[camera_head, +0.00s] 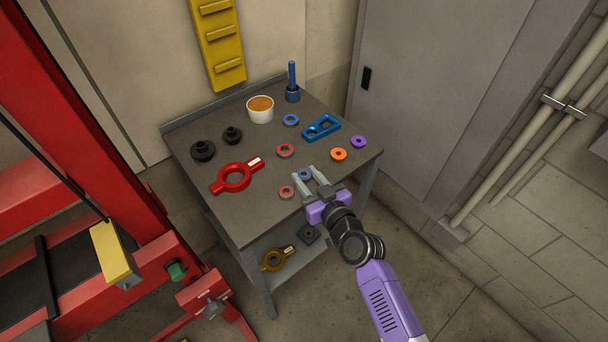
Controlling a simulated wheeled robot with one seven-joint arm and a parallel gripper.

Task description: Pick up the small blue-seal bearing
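A blue-seal bearing (305,174) lies near the front edge of the grey table, between the fingertips of my gripper (303,170). The gripper is open, with its two grey fingers reaching over the table on either side of that bearing. I cannot tell whether they touch it or how high they are above the tabletop. Another blue-seal bearing (291,120) lies farther back, near the white cup. The two look close in size at this distance.
A red-seal bearing (287,192) lies just left of my gripper, another (285,151) behind it. Orange (339,154) and purple (358,142) rings, a blue bracket (321,128), a red ring-shaped part (234,178) and a white cup (260,110) share the table (205,123).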

